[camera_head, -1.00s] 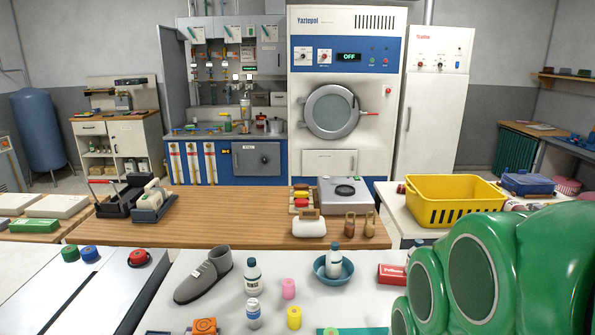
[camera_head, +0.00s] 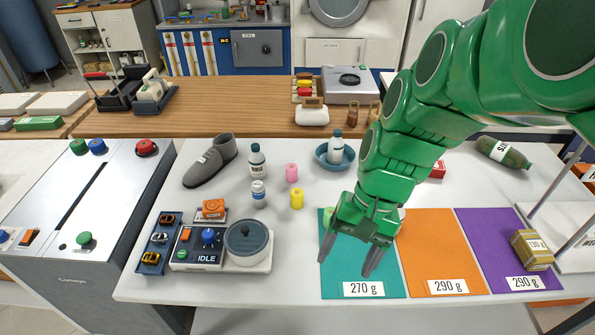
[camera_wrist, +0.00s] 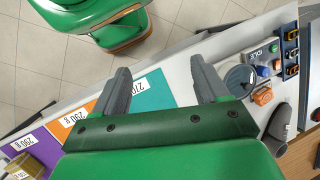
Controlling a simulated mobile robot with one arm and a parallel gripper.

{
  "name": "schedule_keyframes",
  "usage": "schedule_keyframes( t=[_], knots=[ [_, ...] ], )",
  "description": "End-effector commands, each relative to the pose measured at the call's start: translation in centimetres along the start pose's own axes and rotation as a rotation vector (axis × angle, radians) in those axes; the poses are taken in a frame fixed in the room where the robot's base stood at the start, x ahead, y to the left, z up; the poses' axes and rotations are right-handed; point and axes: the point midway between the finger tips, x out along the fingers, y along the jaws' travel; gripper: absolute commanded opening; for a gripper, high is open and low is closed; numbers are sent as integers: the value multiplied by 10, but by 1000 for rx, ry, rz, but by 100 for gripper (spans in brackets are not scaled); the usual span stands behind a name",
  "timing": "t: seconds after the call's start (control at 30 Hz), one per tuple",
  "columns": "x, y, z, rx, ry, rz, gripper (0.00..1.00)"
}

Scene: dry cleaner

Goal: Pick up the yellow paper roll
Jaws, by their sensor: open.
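The yellow paper roll (camera_head: 297,199) is a small upright cylinder on the white table (camera_head: 306,234). It stands just in front of a similar pink roll (camera_head: 291,172) and left of the teal mat (camera_head: 338,278). My gripper (camera_head: 348,262) is open over the teal mat, to the right of the yellow roll and nearer the front edge, apart from it. In the wrist view my two grey fingers are spread with nothing between them (camera_wrist: 160,66). The yellow roll is not visible in the wrist view.
Two small bottles (camera_head: 257,161) and a blue bowl (camera_head: 322,156) stand near the rolls. A control unit with a lidded pot (camera_head: 247,243) is to the left. A light green object (camera_head: 328,216) is partly hidden behind my gripper. Orange (camera_head: 440,262) and purple mats lie right.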

Motion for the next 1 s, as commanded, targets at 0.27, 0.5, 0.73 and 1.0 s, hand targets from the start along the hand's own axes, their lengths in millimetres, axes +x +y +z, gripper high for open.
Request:
schedule_keyframes(
  t=[0.27, 0.5, 0.73, 1.0],
  knots=[
    [5, -36, -43, 118, -79, -129, 74],
    [10, -63, -84, 231, -147, -236, 74],
    [16, -84, -124, 349, -216, -336, 74],
    [27, -102, -177, 500, -298, -449, 74]
  ],
)
